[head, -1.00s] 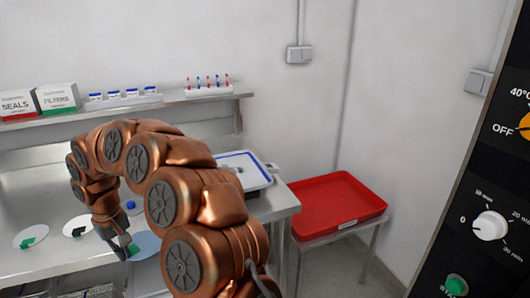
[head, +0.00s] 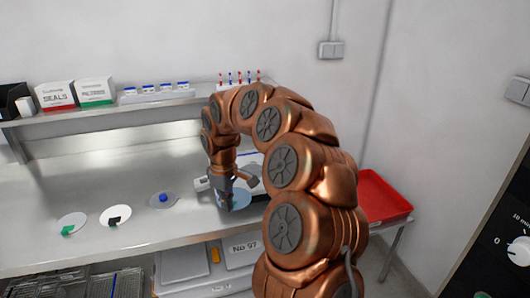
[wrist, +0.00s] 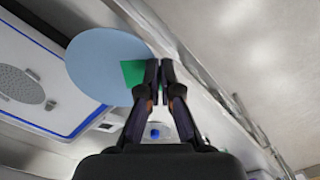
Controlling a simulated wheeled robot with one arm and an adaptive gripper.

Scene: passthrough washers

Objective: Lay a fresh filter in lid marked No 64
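A pale blue round filter with a green tab (wrist: 105,62) hangs at my gripper (wrist: 160,78). The fingers are closed together at the edge of the green tab. In the head view my gripper (head: 227,206) holds the filter (head: 241,196) above the right part of the steel bench. A white lid with a blue rim line and a grey perforated disc (wrist: 22,82) shows at the left of the wrist view, partly behind the filter. In the head view my arm hides most of this lid. I cannot read a number on it.
A white lid labelled No 97 (head: 240,262) is below. A red tray (head: 382,197) stands right.

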